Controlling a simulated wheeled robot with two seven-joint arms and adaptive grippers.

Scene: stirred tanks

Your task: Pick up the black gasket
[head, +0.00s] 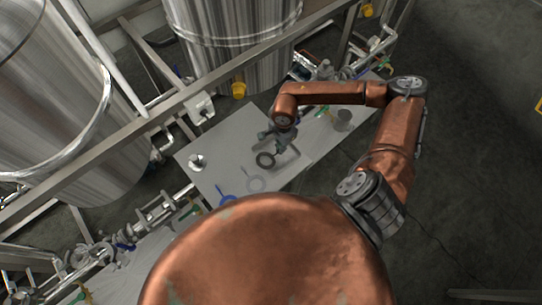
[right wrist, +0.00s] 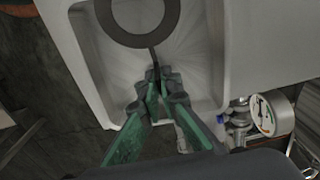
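The black gasket is a flat dark ring with a thin straight tab. Its ring (right wrist: 132,41) shows at the top of the right wrist view, cut off by the upper edge, with the tab running down to my fingertips. In the head view the ring (head: 258,161) shows over the grey table, just below my right gripper (head: 273,142). In the right wrist view my right gripper (right wrist: 157,78) has its green fingers closed together on the end of the tab. Whether the ring touches the surface beneath is hard to tell. My left gripper is not in view.
On the grey table (head: 212,165) lie a light gasket (head: 250,188) and a blue gasket (head: 226,201). A small metal part (head: 197,161) stands at the left. Steel tanks (head: 215,40) rise behind. A pressure gauge (right wrist: 272,112) shows at the right in the wrist view.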

